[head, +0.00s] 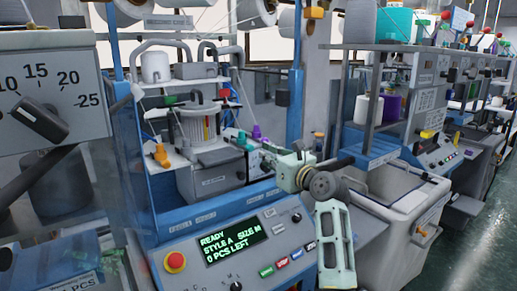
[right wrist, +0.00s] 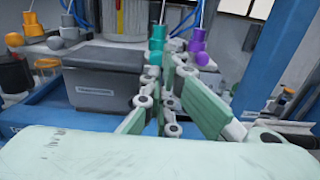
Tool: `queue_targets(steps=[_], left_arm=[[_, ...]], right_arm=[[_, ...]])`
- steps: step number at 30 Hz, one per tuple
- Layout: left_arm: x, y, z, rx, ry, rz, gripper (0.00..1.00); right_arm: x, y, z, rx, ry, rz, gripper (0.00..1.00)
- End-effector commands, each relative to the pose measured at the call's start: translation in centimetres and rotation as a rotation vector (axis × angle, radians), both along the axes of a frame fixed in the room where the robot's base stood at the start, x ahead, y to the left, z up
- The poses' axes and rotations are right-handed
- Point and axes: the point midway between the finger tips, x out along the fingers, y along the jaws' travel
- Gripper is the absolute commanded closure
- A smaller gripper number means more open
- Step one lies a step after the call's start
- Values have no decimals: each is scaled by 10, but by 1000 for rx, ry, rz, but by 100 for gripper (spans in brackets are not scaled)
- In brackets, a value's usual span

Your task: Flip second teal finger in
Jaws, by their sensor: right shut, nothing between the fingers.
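Teal yarn fingers (right wrist: 157,40) stand in a short row, one behind another, straight ahead in the right wrist view. Purple fingers (right wrist: 200,42) stand just to their right. In the head view a teal finger (head: 242,141) and a purple finger (head: 257,132) show at the machine's front. My right gripper (head: 267,152) is shut and empty, its tips close in front of the teal fingers. It also shows in the right wrist view (right wrist: 168,78). I cannot tell whether the tips touch a finger, and the linkage hides the lower teal parts. My left gripper is not in view.
A dark grey box (right wrist: 100,80) stands behind my gripper. The panel display (head: 233,241) reads READY, 0 PCS LEFT. A blue post (right wrist: 262,60) rises at the right.

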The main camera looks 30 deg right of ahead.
Motion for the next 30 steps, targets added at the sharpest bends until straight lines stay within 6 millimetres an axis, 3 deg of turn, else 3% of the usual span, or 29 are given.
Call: queue_targets(steps=[3,9,25,30], left_arm=[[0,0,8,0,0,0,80],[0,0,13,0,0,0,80],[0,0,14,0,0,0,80],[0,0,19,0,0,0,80]], right_arm=[[19,2,2,0,2,0,100],[37,5,1,1,1,0,100],[45,6,0,1,0,0,100],[61,8,2,5,0,0,100]])
